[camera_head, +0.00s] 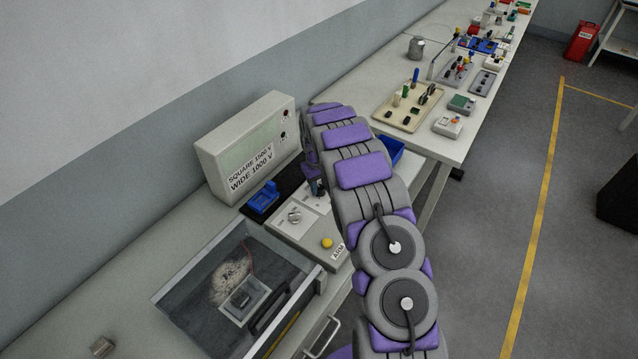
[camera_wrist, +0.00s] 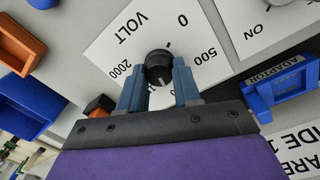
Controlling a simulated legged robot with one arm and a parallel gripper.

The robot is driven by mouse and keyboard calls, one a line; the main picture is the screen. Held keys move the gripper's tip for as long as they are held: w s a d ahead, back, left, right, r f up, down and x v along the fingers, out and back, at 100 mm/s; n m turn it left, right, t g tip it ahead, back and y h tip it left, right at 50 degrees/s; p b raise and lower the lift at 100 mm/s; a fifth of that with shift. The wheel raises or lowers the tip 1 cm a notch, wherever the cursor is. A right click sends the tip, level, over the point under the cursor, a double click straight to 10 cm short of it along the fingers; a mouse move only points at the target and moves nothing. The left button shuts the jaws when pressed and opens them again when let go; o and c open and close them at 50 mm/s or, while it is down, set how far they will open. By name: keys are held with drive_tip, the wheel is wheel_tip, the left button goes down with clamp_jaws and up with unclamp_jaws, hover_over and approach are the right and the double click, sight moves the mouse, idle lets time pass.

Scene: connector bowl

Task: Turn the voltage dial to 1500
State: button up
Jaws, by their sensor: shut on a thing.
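The voltage dial (camera_wrist: 158,62) is a small black round knob on a white plate (camera_wrist: 110,45) marked VOLT. The labels 0, 500 and 2000 show around it; the labels on the side toward my gripper are hidden. My gripper (camera_wrist: 159,75) has its two blue-grey fingers on either side of the knob, shut on it. A short dark mark lies on the side of the knob toward 0, but I cannot tell the dial's setting for certain. In the head view my arm hides the dial, and only part of my gripper (camera_head: 316,186) shows.
A box labelled SQUARE 1500 V, WIDE 1000 V (camera_head: 240,150) stands behind the panel. A blue adaptor (camera_wrist: 280,92) lies beside it. Orange (camera_wrist: 22,50) and blue bins (camera_wrist: 25,105) are close by. An open drawer (camera_head: 190,285) and a yellow ARM button (camera_head: 327,243) are nearer.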

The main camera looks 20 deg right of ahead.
drive_tip(key=m+p, duration=0.1)
drive_tip(key=m, duration=0.3)
drive_tip(key=shift+w+r+m, duration=0.1)
drive_tip(key=shift+w+m, duration=0.05)
drive_tip(key=shift+m, duration=0.15)
drive_tip(key=m, duration=0.4)
drive_tip(key=shift+d+m+p, duration=0.1)
drive_tip(key=shift+m+p, duration=0.2)
drive_tip(key=shift+p, duration=0.05)
drive_tip(key=o, duration=1.1)
drive_tip(key=shift+c, duration=0.2)
wheel_tip(320, 180, up, 17)
drive_tip(key=p, duration=0.1)
drive_tip(key=shift+w+a+p, duration=0.3)
drive_tip(key=shift+p, duration=0.05)
